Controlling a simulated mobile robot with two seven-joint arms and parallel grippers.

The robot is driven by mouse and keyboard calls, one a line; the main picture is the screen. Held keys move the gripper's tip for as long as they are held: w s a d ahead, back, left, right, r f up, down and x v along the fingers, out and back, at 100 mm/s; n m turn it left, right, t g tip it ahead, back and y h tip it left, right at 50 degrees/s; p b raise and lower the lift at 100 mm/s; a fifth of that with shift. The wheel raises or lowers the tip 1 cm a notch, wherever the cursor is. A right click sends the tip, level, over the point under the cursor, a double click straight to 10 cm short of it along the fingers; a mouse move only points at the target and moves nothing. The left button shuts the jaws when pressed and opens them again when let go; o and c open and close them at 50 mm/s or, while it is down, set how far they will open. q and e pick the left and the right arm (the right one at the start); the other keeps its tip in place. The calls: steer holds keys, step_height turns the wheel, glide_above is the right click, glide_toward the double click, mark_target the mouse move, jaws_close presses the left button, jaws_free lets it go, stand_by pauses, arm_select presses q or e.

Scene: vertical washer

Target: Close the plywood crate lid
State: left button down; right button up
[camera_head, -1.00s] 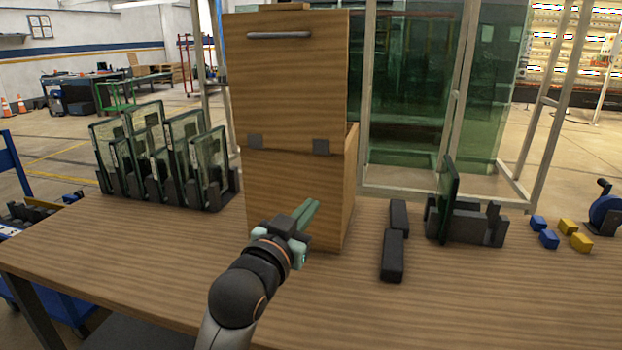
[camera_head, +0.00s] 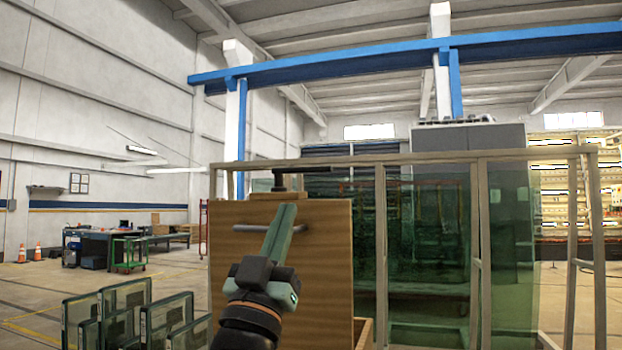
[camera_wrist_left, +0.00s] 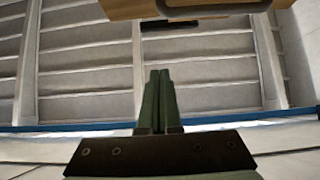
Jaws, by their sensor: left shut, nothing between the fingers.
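The plywood crate lid (camera_head: 325,275) stands upright in the head view, with a grey bar handle (camera_head: 246,228) near its top. A little of the crate's side (camera_head: 362,331) shows at the lower right of the lid; the rest of the crate is hidden or out of frame. My left gripper (camera_head: 288,208) is shut and empty, pointing up in front of the lid and overlapping the handle in the picture. I cannot tell if it touches. In the left wrist view its fingers (camera_wrist_left: 158,74) are together, below the lid's wooden edge (camera_wrist_left: 200,7). My right gripper is not in view.
Glass panes in a dark rack (camera_head: 140,315) stand to the left of the crate. A framed green glass enclosure (camera_head: 430,255) stands behind and to the right. The tabletop is out of the head view.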

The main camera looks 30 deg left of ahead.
arm_select(q)
steer(key=w+f+p+x, duration=0.1)
steer(key=w+p+x, duration=0.1)
steer(key=x, duration=0.9)
steer(key=shift+w+a+h+p, duration=0.25)
steer(key=shift+h+p, duration=0.05)
steer(key=shift+p, duration=0.3)
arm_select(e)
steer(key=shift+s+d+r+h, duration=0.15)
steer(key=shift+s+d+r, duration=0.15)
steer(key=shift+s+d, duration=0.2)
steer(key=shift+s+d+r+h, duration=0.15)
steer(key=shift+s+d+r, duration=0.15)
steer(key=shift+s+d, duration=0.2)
